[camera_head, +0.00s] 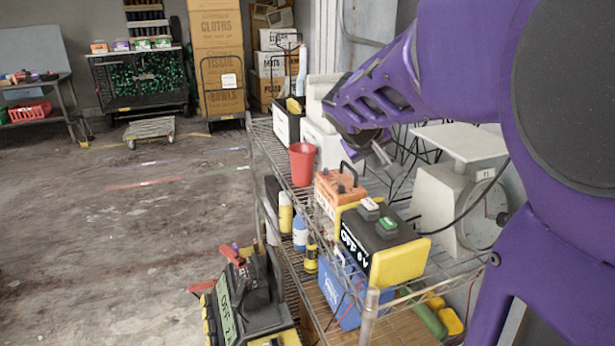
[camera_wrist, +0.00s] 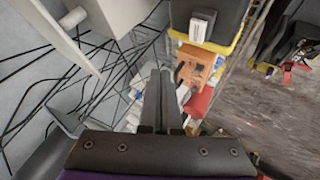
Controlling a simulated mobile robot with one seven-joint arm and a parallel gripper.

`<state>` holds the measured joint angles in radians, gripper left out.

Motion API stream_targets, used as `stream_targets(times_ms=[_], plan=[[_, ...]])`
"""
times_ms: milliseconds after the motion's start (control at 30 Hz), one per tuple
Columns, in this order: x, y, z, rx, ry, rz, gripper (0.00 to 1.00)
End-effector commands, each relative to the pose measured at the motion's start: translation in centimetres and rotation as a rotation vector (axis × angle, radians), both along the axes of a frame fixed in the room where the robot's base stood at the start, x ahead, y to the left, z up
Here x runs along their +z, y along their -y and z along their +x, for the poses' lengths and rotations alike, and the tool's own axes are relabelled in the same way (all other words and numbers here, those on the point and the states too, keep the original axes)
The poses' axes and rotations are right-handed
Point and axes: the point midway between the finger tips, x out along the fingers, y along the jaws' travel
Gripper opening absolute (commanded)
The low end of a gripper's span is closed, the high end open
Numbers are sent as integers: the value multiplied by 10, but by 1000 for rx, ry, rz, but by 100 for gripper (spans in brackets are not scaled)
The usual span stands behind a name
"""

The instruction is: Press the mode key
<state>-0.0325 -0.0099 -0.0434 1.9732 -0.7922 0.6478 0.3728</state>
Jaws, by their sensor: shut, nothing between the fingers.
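A black and yellow box (camera_head: 383,248) stands on the upper wire shelf, with lettering that seems to include "OFF" on its front panel. On its top are a grey-white key (camera_head: 369,209) and a green key (camera_head: 388,226). I cannot read which is the mode key. In the wrist view the black box (camera_wrist: 226,12) shows at the top edge, with a pale key (camera_wrist: 200,24) on it. My gripper (camera_head: 384,160) is shut and empty, pointing down above and behind the box, apart from it. Its fingers also show in the wrist view (camera_wrist: 161,85).
An orange device with a handle (camera_head: 338,190) and a red cup (camera_head: 302,163) stand beyond the box. A white dial scale (camera_head: 450,205) stands close on the right. A black charger-like unit (camera_head: 245,300) sits lower left. Open floor (camera_head: 130,210) lies to the left.

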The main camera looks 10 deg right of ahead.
Motion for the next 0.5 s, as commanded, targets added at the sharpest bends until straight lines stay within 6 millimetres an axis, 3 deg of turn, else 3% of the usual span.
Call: stream_targets(times_ms=[33,300,500], plan=[[-12,0,0,-1,-2,1,0],[-53,0,0,0,0,1,0],[-66,0,0,0,1,1,0]])
